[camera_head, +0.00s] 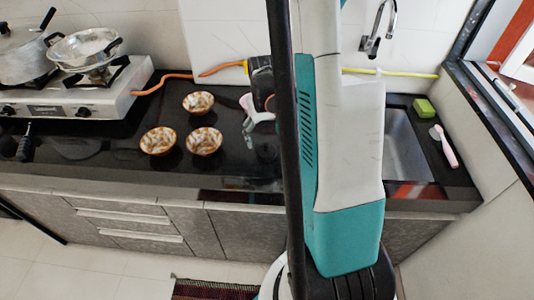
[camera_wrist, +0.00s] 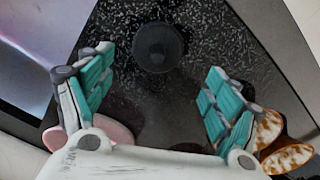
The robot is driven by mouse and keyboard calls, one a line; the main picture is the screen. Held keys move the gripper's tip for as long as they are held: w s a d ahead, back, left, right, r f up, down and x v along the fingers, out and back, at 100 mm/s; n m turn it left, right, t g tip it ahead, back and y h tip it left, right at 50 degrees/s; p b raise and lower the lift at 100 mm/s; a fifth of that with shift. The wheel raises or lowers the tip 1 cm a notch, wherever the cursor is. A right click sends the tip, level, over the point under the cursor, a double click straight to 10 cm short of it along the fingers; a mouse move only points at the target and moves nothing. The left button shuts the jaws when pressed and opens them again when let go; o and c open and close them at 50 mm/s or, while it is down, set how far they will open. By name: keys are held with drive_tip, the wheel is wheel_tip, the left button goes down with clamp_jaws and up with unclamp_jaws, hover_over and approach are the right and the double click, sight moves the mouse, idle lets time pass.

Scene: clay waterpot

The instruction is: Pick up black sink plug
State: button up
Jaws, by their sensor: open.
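The black sink plug (camera_wrist: 158,47) is a round dark disc on the speckled black countertop in the wrist view. My gripper (camera_wrist: 160,66) is open, with one teal-padded finger to the left of the plug and the other to its right. The plug lies at the upper middle between the fingertips, with nothing held. In the head view, I cannot make out the plug; my arm covers much of the middle of the counter.
Patterned bowls (camera_head: 204,141) stand on the counter left of my arm. One bowl (camera_wrist: 294,158) is close by my right finger. A pink object (camera_wrist: 114,132) lies by the left finger. The sink (camera_head: 402,148) is right of my arm; a stove (camera_head: 80,95) is far left.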

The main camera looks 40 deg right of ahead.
sight(267, 144)
drive_tip(key=f+b, duration=0.1)
drive_tip(key=f, duration=0.1)
drive_tip(key=s+f+b, duration=0.1)
drive_tip(key=f, duration=0.1)
drive_tip(key=shift+d+f, duration=0.2)
drive_tip(key=shift+f, duration=0.4)
drive_tip(key=shift+a, duration=0.1)
drive_tip(key=shift+c, duration=0.6)
drive_tip(key=c, duration=1.1)
